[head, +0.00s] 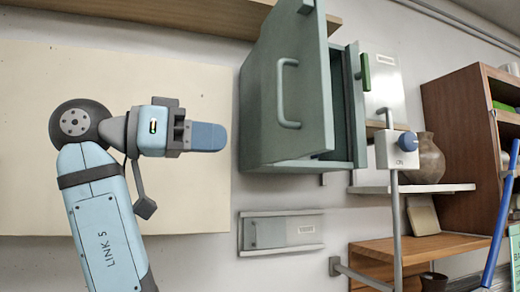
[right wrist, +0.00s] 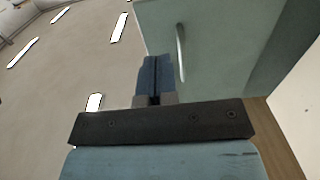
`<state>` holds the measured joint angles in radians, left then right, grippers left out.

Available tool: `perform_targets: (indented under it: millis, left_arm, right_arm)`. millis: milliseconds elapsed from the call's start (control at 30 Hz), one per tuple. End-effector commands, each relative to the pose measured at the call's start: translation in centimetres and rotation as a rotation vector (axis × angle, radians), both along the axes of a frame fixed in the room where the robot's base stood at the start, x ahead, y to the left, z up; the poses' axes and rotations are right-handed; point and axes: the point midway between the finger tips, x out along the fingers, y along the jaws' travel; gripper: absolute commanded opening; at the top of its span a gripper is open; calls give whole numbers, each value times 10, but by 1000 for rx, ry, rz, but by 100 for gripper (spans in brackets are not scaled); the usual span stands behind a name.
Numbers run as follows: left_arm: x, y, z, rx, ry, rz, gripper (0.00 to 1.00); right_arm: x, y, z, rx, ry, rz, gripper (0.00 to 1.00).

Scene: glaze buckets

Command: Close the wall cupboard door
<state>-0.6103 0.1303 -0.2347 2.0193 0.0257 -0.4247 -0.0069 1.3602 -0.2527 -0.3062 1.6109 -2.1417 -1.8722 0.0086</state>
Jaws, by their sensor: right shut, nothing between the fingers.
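The grey-green wall cupboard (head: 357,120) hangs on the wall right of centre in the head view. Its door (head: 308,65) stands open, with a dark gap between its right edge and the cupboard body. A bar handle (head: 287,92) is on the door's outer face. My right gripper (head: 222,137) is left of the cupboard, its fingers shut and empty, pointing right towards the door and apart from it. In the right wrist view the shut fingers (right wrist: 154,62) show in front of the door (right wrist: 220,45) and its handle (right wrist: 181,54). My left gripper is not in view.
A grey knobbed post (head: 396,150) stands right of the cupboard, in front of a shelf (head: 440,187) with a brown pot (head: 427,160). A grey labelled plate (head: 282,232) is on the wall below. A wooden shelf (head: 170,12) runs above my arm.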

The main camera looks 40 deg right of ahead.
Motion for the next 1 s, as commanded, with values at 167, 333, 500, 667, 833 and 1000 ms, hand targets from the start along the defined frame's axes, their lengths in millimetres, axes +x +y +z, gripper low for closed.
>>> perform_targets:
  millis: [167, 333, 500, 667, 833, 1000]
  left_arm:
    - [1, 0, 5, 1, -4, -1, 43]
    - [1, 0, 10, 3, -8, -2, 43]
    - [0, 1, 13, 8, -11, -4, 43]
    - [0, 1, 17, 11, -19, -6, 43]
    - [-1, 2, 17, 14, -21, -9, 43]
    - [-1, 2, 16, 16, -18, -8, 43]
  right_arm:
    - [-7, -26, 0, 1, 1, -2, 0]
    - [-17, -61, 1, 0, 0, -2, 0]
    - [-27, -95, 1, -2, 2, -1, 0]
    - [-33, -118, 1, -1, 3, 0, 0]
    - [-36, -129, 0, -2, 5, 2, 0]
    - [-37, -132, -1, -2, 5, 2, 0]
